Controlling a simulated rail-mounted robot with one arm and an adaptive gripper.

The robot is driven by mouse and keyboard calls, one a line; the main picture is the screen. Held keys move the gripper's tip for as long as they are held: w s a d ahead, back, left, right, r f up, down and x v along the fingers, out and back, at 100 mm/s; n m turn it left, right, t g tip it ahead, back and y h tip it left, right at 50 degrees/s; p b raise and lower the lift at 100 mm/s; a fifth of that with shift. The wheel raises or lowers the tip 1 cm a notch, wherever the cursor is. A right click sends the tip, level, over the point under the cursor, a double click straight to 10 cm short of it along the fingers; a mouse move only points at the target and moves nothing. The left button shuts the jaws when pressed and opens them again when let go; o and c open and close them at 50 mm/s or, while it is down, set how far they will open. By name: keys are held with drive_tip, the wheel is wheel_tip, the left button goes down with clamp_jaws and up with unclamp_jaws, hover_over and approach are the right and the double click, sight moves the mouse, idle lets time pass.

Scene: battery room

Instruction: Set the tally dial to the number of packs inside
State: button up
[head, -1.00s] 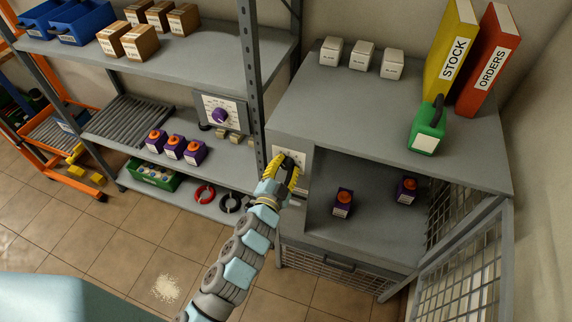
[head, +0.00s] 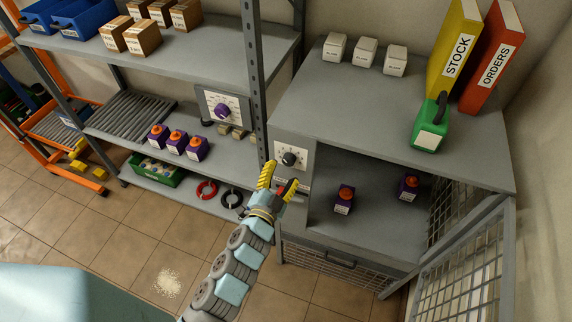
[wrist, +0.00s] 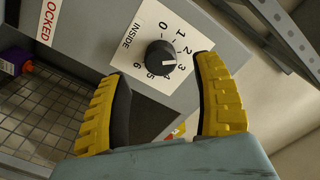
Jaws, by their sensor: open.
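The tally dial (head: 290,159) is a black knob on a white plate on the cabinet's front post. In the wrist view the dial (wrist: 158,57) has numbers around it and the word INSIDE. Its white mark points right, around 3 or 4; I cannot tell which exactly. My gripper (head: 279,184) is open and empty, just below and in front of the dial. In the wrist view its yellow fingers (wrist: 165,105) stand apart, clear of the knob. Inside the open cabinet stand two purple packs with orange tops, one left (head: 344,199) and one right (head: 409,187).
The mesh door (head: 460,265) hangs open at the right. A shelf rack at left holds another dial (head: 221,110) and three similar packs (head: 178,142). White boxes, binders and a green can (head: 430,125) stand on the cabinet top (head: 350,100).

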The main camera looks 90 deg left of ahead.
drive_tip(key=v, duration=0.7)
drive_tip(key=shift+d, duration=0.1)
idle(0.4)
